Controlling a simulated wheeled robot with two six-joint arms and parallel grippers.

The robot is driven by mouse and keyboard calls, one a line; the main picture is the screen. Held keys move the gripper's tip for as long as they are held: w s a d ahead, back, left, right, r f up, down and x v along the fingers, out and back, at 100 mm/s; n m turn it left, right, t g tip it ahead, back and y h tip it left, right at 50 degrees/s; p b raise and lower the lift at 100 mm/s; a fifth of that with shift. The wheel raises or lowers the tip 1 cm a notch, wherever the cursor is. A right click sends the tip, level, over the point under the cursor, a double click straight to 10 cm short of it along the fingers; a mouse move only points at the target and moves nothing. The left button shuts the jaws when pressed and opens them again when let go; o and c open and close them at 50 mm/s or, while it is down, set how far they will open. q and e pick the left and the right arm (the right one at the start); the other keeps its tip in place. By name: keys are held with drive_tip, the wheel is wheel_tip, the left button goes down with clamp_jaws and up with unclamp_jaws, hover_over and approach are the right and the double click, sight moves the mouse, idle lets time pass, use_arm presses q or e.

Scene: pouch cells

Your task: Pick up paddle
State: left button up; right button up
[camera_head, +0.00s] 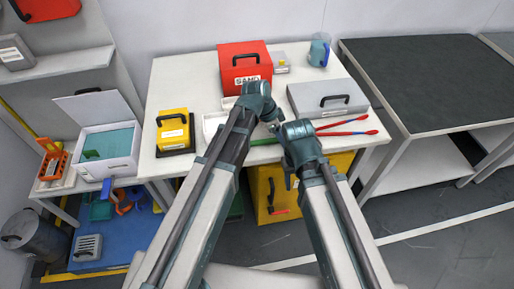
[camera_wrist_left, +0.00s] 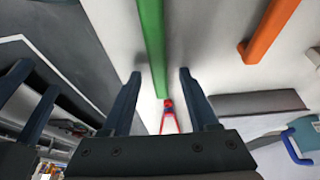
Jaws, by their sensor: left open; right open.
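No whole paddle shows clearly. A long green bar (camera_wrist_left: 152,45) runs down the left wrist view to between my left gripper's fingers (camera_wrist_left: 160,76), which are apart. I cannot tell whether it is the paddle or whether the fingers touch it. A green strip (camera_head: 265,142) also shows at the table's front edge in the head view, partly hidden by my arms. My left gripper (camera_head: 272,120) is above the table, its fingers hard to make out there. My right gripper (camera_head: 290,182) is lower, near the front edge; its fingers (camera_wrist_left: 28,95) look spread in the left wrist view.
Red-handled tongs (camera_head: 345,126) lie on the table (camera_head: 180,80) at right. A red box (camera_head: 240,62), a grey case (camera_head: 325,98), a yellow box (camera_head: 173,128) and a blue jug (camera_head: 319,50) stand around. An orange bar (camera_wrist_left: 268,28) shows in the left wrist view.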

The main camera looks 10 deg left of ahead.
use_arm(q)
drive_tip(key=shift+f, duration=0.2)
idle(0.5)
clamp_jaws()
